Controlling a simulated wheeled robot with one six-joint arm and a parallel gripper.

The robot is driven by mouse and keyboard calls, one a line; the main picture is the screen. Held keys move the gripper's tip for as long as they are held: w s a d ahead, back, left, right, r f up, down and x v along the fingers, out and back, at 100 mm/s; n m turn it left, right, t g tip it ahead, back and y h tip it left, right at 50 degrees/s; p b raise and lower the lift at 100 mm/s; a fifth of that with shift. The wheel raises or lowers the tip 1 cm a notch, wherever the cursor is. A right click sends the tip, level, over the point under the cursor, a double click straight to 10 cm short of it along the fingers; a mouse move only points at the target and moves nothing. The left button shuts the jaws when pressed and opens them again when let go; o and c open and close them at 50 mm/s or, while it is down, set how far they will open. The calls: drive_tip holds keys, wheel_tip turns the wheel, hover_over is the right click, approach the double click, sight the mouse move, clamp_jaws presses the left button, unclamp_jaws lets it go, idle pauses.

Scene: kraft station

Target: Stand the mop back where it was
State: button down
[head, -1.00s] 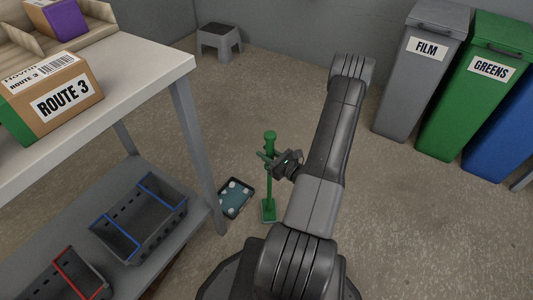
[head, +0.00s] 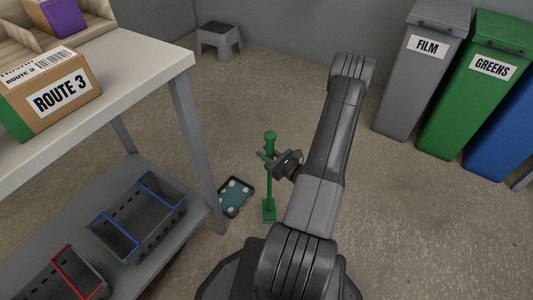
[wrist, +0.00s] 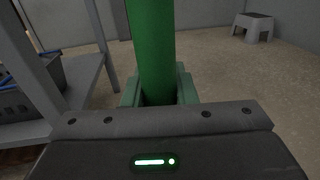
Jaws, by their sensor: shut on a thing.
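The green mop (head: 269,188) stands upright in the head view, its foot low near the floor beside the table leg. I cannot tell whether the foot touches the floor. My gripper (head: 267,157) is shut on the upper part of its handle. In the wrist view the green handle (wrist: 154,50) rises between the fingers of my gripper (wrist: 160,92). The mop's lower end is hidden in the wrist view.
A dark tray with a teal inside (head: 235,197) lies on the floor just left of the mop. A grey table (head: 187,80) with a lower shelf holding crates (head: 140,222) stands left. A grey stool (head: 220,40) and bins (head: 420,75) stand behind. The middle floor is clear.

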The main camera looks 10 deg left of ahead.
drive_tip(key=c, duration=1.1)
unclamp_jaws()
drive_tip(key=p+v, duration=0.2)
drive_tip(key=v, duration=1.2)
drive_tip(key=shift+r, duration=0.1)
drive_tip(key=shift+w+a, duration=0.1)
drive_tip(key=b+x, duration=0.2)
drive_tip(key=x, duration=1.1)
drive_tip(key=shift+w+a, duration=0.15)
drive_tip(key=shift+a, duration=0.2)
